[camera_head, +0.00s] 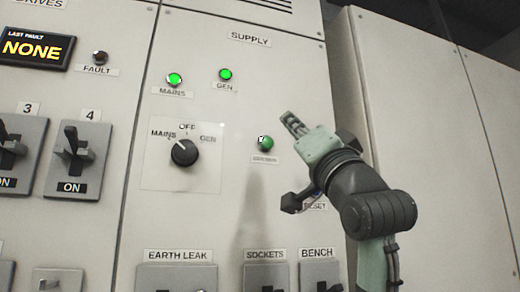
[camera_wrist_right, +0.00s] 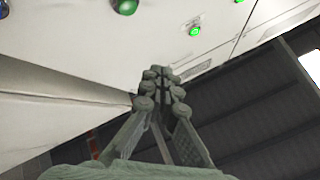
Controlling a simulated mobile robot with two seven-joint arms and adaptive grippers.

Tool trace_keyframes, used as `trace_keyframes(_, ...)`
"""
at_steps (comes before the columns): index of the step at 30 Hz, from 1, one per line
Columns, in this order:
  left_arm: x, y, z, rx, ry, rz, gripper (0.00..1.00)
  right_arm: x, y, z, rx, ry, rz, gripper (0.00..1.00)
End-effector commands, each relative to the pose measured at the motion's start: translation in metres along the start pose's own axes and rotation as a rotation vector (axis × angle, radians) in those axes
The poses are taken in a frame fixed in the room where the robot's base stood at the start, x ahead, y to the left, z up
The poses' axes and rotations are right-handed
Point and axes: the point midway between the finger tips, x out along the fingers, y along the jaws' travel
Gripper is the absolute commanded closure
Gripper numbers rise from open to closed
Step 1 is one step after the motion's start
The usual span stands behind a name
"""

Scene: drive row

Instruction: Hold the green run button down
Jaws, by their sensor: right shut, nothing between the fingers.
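The green button (camera_head: 265,143) is on the supply panel, right of the rotary selector, with a small label below it that is too blurred to read. My right gripper (camera_head: 287,118) is shut and empty. In the head view its fingertips appear just up and right of the green button, with a gap between them in the picture. In the right wrist view the closed fingers (camera_wrist_right: 162,75) point toward the panel edge, and a green button (camera_wrist_right: 125,5) shows at the top left, apart from the fingers. My left gripper is in neither view.
The rotary selector (camera_head: 184,152) points at MAINS. Green MAINS (camera_head: 174,79) and GEN (camera_head: 225,74) lamps are lit. A RESET label (camera_head: 315,206) is partly hidden behind my right arm. Switches (camera_head: 265,279) line the bottom. A plain cabinet (camera_head: 425,130) stands at the right.

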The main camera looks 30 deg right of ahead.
Motion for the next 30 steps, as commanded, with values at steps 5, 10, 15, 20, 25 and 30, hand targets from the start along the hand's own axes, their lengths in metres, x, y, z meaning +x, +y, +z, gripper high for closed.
trace_keyframes(5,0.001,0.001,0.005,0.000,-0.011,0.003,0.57,0.000,-0.001,-0.001,0.000,0.002,-0.001,1.00)
trace_keyframes(10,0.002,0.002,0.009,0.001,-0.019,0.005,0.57,0.000,0.000,0.000,0.000,0.001,-0.001,1.00)
trace_keyframes(15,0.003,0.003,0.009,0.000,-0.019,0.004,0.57,0.006,0.005,0.005,0.000,-0.001,0.001,1.00)
trace_keyframes(20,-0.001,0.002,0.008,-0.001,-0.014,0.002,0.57,0.020,0.016,0.016,-0.001,-0.003,0.002,1.00)
trace_keyframes(25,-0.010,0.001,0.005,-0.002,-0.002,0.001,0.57,0.038,0.028,0.028,-0.001,-0.003,0.002,1.00)
trace_keyframes(30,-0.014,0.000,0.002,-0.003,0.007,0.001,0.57,0.052,0.037,0.037,0.000,-0.002,0.001,1.00)
